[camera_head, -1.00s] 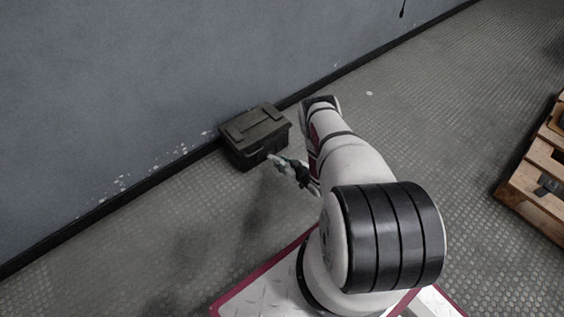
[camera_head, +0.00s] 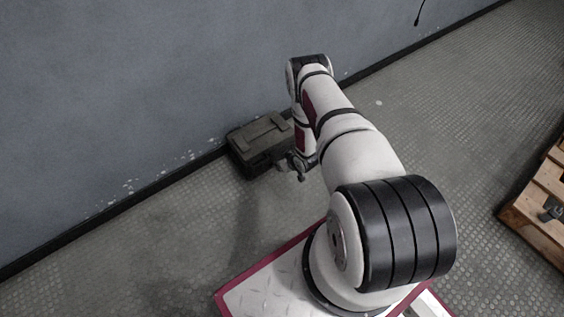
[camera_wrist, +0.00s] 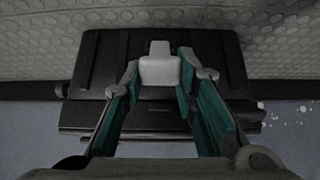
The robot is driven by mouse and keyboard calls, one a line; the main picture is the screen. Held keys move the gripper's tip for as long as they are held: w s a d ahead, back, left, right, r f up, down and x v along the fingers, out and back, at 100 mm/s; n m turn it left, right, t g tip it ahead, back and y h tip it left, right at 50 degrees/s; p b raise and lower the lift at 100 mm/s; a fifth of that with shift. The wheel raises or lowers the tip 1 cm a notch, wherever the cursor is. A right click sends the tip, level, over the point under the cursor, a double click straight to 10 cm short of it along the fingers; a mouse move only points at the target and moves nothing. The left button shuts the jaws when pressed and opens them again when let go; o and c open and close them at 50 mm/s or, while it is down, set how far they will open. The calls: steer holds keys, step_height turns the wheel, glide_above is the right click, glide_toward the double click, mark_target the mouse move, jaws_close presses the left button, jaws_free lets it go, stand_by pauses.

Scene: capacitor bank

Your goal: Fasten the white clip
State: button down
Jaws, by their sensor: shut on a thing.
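The white clip (camera_wrist: 160,70) is a small pale block with a narrower top tab, centred in the wrist view. My gripper (camera_wrist: 167,76) has its teal-sided fingers on either side of the clip and is shut on it. Behind the clip is a dark olive box (camera_wrist: 95,60) with a ribbed lid. The box (camera_head: 250,150) stands on the floor against the wall in the head view. There my gripper (camera_head: 299,168) hangs at the box's right front side. I cannot make out the clip in the head view, nor tell whether it touches the box.
The grey wall (camera_head: 130,90) with its dark skirting runs close behind the box. A wooden pallet (camera_head: 540,195) lies on the floor at the far right. The textured floor (camera_head: 450,110) between the arm and the pallet is clear.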

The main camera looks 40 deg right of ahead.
steer(key=shift+w+r, duration=0.35)
steer(key=shift+w, duration=0.35)
steer(key=shift+w+r, duration=0.35)
steer(key=shift+w, duration=0.3)
stand_by(0.7)
steer(key=c, duration=1.3)
jaws_free()
steer(key=shift+o, duration=0.3)
steer(key=shift+s, duration=0.15)
steer(key=shift+f, duration=0.1)
